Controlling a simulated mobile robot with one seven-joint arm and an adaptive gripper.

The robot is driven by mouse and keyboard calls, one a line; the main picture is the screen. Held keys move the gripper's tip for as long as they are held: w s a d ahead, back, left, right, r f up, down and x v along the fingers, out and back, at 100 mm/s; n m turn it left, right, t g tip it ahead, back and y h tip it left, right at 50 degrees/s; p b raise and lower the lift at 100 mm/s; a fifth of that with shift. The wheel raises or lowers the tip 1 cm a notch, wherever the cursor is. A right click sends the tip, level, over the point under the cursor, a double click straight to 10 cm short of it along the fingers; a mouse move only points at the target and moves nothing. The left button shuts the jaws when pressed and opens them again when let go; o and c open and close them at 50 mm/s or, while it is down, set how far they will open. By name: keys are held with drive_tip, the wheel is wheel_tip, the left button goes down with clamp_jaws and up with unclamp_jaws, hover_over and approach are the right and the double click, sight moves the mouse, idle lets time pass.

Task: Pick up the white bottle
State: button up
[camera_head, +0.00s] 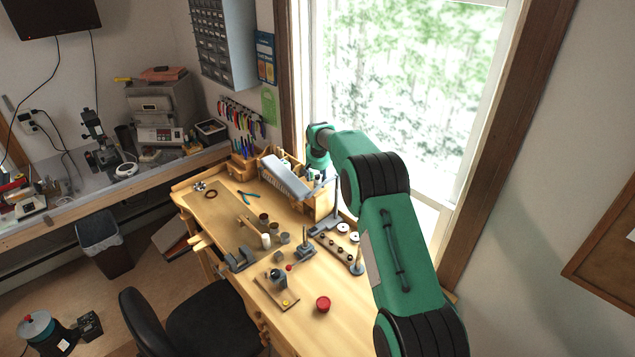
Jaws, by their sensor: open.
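A small white upright cylinder (266,241), which looks like the white bottle, stands on the wooden workbench (335,290) near its middle, beside small brown and grey cups. My green arm reaches from the lower right up across the window. My gripper (316,174) hangs at its far end, above the wooden organizer at the back of the bench. It is open, well behind and to the right of the white cylinder and apart from it. The fingers are small and hard to make out against the clutter there.
The wooden organizer (322,205) and a grey sloped tool (285,176) stand at the back. A metal stand (303,246), a grey vise (240,260) and a red round container (323,304) are on the bench. A black chair (205,320) is in front. Bare wood shows around the red container.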

sight(317, 176)
drive_tip(key=shift+w+f, duration=0.25)
drive_tip(key=shift+f, duration=0.45)
clamp_jaws()
drive_tip(key=shift+r, duration=0.1)
drive_tip(key=shift+r+b, duration=0.7)
drive_tip(key=shift+r, duration=4.2)
